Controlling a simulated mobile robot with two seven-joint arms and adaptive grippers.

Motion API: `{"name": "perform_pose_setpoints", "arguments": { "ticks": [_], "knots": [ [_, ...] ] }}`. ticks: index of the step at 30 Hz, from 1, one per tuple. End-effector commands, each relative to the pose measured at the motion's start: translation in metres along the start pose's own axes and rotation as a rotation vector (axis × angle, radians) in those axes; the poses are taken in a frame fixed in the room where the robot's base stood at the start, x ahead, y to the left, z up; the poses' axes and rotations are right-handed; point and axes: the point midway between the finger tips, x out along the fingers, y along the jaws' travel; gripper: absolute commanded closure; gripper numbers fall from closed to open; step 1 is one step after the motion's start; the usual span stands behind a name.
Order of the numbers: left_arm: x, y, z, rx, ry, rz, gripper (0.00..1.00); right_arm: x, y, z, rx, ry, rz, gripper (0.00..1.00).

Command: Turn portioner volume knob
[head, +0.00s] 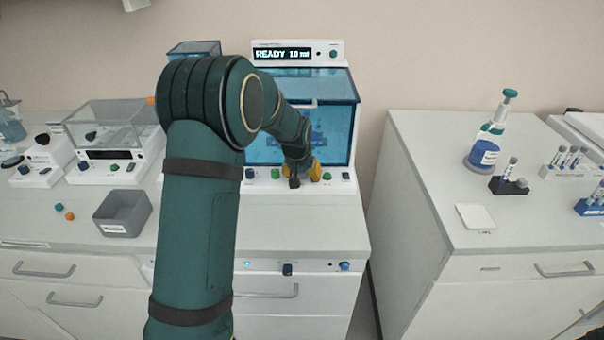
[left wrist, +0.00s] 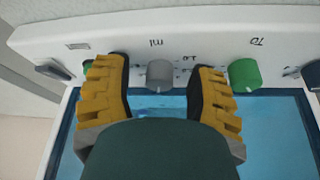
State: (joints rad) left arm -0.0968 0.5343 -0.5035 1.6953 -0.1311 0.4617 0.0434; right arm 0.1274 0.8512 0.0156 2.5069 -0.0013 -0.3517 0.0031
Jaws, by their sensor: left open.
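The portioner (head: 297,53) stands at the back wall with a blue-tinted window, and its display reads READY and what looks like 1.0 ml. The volume knob is a grey cylinder (left wrist: 160,74) on its white front strip, beside an "ml" mark that appears upside down in the left wrist view. My left gripper (head: 304,172) is at this strip. In the left wrist view, its yellow fingers (left wrist: 159,66) are open, one on each side of the grey knob, with gaps between. In the head view the gripper hides this knob. My right gripper is not in view.
A grey bin (head: 122,214) stands on the left counter. The right counter holds a dispenser bottle (head: 484,153) and tube racks.

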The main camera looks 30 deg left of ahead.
Motion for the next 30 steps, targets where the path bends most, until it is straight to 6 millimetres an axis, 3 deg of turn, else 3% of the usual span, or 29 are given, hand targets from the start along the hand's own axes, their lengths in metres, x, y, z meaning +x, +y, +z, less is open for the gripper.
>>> {"name": "perform_pose_setpoints", "arguments": {
  "ticks": [4,5,9,10,20,30],
  "knots": [
    [0.000,0.000,0.000,0.000,0.000,0.000,0.44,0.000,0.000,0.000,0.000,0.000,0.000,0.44],
    [0.000,0.000,0.000,0.000,0.000,0.000,0.48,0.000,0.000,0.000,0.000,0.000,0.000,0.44],
    [-0.001,0.000,0.000,0.000,0.000,0.000,0.97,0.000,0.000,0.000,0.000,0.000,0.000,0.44],
    [-0.001,0.000,0.000,0.000,0.000,0.000,1.00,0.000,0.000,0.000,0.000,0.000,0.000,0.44],
    [0.000,-0.002,0.000,0.025,0.000,0.011,1.00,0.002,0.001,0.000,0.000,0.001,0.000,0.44],
    [0.001,-0.004,0.001,0.213,0.000,0.090,1.00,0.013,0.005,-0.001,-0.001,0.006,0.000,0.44]
  ]
}}
